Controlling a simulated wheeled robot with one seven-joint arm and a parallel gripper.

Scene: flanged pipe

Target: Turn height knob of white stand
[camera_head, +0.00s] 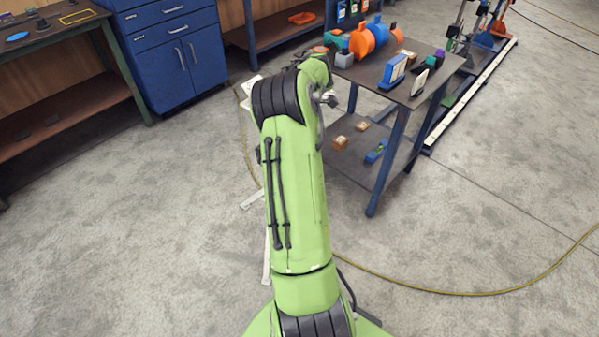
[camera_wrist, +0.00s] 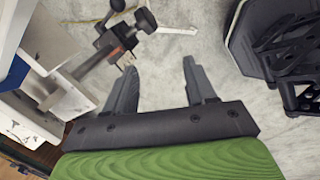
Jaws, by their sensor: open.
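The white stand shows in part in the head view, with a pale foot (camera_head: 267,262) beside my arm; my arm hides most of it. In the wrist view, a pale leg (camera_wrist: 172,30) lies on the floor at the top. A black knob-like part with several rounded ends (camera_wrist: 123,34) sits on a metal rod at the upper left; I cannot tell for certain which end is the height knob. My gripper (camera_wrist: 160,78) is open and empty, its fingers apart, below and right of the black part and not touching it. The head view hides the fingers behind my arm.
A work table (camera_head: 440,92) with an orange and blue pipe piece (camera_head: 365,40) stands close to the right of my wrist. White and blue parts (camera_wrist: 35,105) crowd the left of the wrist view. A yellow cable (camera_head: 470,292) crosses the open floor.

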